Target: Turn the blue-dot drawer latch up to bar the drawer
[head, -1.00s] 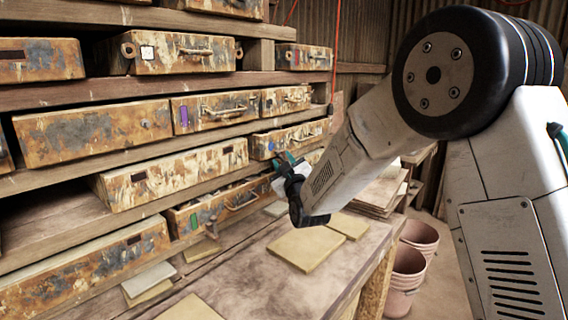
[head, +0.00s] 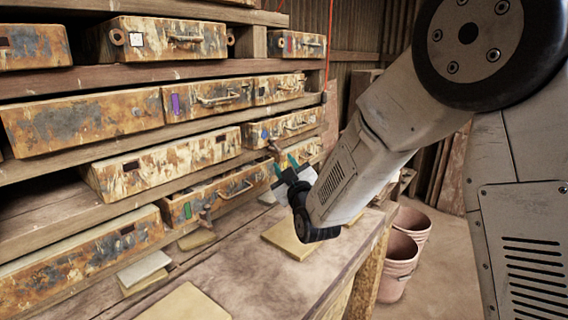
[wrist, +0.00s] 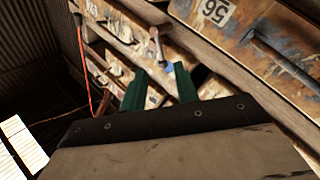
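The blue-dot drawer (head: 284,126) sits in the rack at mid height, right of centre, with a blue mark (head: 265,133) on its front. A rusty brown latch (head: 274,147) shows at its lower left, just above my gripper.
A green-marked drawer (head: 208,197) with a handle lies lower left, and a purple-marked drawer (head: 207,97) is above. Tiles lie on the bench (head: 250,270) below my gripper. Pink buckets (head: 399,262) stand on the floor at right. A red cord (head: 329,45) hangs beside the rack.

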